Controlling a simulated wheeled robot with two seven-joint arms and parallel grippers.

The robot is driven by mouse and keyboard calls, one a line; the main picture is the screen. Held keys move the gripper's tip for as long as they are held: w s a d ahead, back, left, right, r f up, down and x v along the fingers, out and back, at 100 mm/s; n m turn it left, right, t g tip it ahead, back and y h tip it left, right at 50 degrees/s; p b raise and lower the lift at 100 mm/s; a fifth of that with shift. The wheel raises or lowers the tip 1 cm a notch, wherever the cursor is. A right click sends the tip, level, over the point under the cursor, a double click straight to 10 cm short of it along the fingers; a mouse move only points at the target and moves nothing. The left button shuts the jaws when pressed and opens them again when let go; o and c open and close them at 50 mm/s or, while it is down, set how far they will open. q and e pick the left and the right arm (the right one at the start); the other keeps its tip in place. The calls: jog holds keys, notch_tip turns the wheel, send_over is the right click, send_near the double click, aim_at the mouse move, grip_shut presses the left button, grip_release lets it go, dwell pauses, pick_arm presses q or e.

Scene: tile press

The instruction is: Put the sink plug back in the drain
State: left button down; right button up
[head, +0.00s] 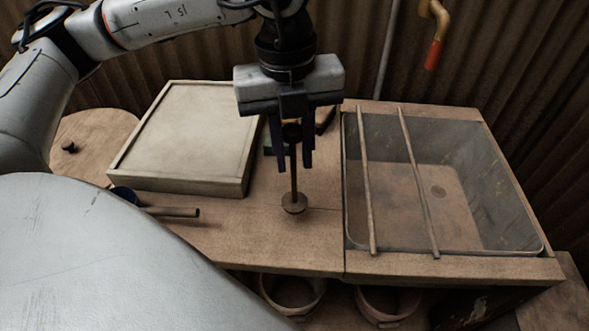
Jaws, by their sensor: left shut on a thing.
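My left gripper (294,155) points straight down over the wooden counter, left of the sink. Its fingers are shut on a thin upright rod with a round brown disc at its foot, which looks like the sink plug (294,203). The disc is at or just above the counter; I cannot tell if it touches. The sink (465,235) is a sunken basin at the right. A small dark round spot on its floor looks like the drain (438,190). My right gripper is not in view.
Two thin rods (366,190) (418,180) lie across the sink's left half. A pale framed slab (190,130) stands left of the gripper. A short tube (172,212) lies in front of it. A red-handled tap (433,45) hangs behind the sink. Pots (292,290) stand below the front edge.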

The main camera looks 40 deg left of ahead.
aim_at(291, 129)
pick_arm(q)
jog(key=shift+f, duration=2.2)
jog(key=c, duration=1.5)
grip_release()
jog(key=shift+b, duration=0.3)
jog(key=shift+r, duration=0.35)
jog(key=r, duration=0.5)
jog(key=r+p, duration=0.1)
jog(key=r, duration=0.5)
jog(key=shift+s+a+r, duration=0.15)
jog(key=shift+s+r, duration=0.05)
jog(key=shift+r, duration=0.1)
